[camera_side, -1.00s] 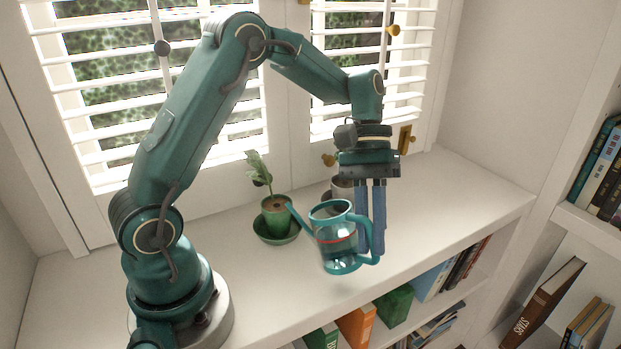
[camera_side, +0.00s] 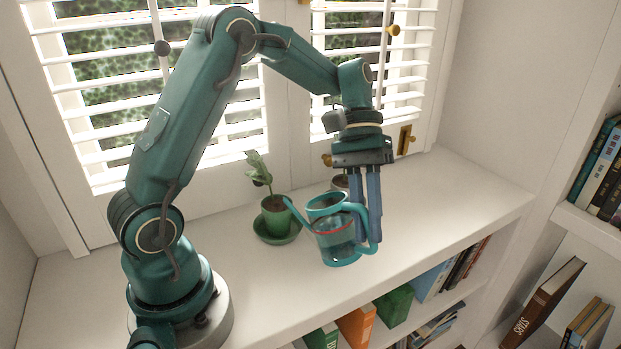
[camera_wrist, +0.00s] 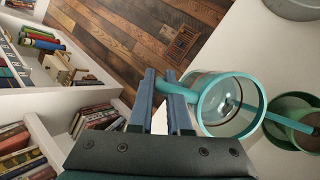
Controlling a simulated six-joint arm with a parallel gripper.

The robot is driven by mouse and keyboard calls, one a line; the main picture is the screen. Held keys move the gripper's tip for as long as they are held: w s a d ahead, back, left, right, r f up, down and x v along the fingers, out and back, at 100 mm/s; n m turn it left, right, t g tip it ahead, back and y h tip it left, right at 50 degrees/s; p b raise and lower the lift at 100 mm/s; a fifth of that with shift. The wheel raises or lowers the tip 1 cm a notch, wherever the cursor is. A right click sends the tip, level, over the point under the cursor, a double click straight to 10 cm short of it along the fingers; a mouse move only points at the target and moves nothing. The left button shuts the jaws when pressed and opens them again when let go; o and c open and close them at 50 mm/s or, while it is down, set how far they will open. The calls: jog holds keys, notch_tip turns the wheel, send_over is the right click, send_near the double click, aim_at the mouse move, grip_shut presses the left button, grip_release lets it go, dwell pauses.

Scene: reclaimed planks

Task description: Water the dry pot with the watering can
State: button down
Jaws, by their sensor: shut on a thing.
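The watering can (camera_side: 336,243) has a clear body with a red line and teal rim, handle and spout. My gripper (camera_side: 375,240) is shut on its handle, on the right side, and holds it above the sill, slightly tilted. The spout points left, its tip beside or over the rim of a green pot (camera_side: 277,218) with a leafy plant and brown soil. In the wrist view the can (camera_wrist: 228,105) is right of my gripper (camera_wrist: 165,85), and its spout crosses the green pot (camera_wrist: 290,122). A greyish pot (camera_side: 340,181) behind the can is mostly hidden.
The green pot stands in a green saucer (camera_side: 262,238) on the white sill (camera_side: 455,195). Window shutters (camera_side: 230,110) rise behind it. The sill's right part is clear. Books (camera_side: 395,306) fill shelves below the front edge.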

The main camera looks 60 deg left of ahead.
jog(key=shift+a+r, duration=0.2)
jog(key=shift+r, duration=0.25)
jog(key=w+d+f+n+g+y, duration=0.1)
jog(key=d+f+y, duration=0.3)
jog(key=f, duration=0.1)
jog(key=shift+w+d+f, duration=0.2)
jog(key=shift+d+f, duration=0.05)
jog(key=shift+f, duration=0.05)
dwell(0.5)
dwell(0.7)
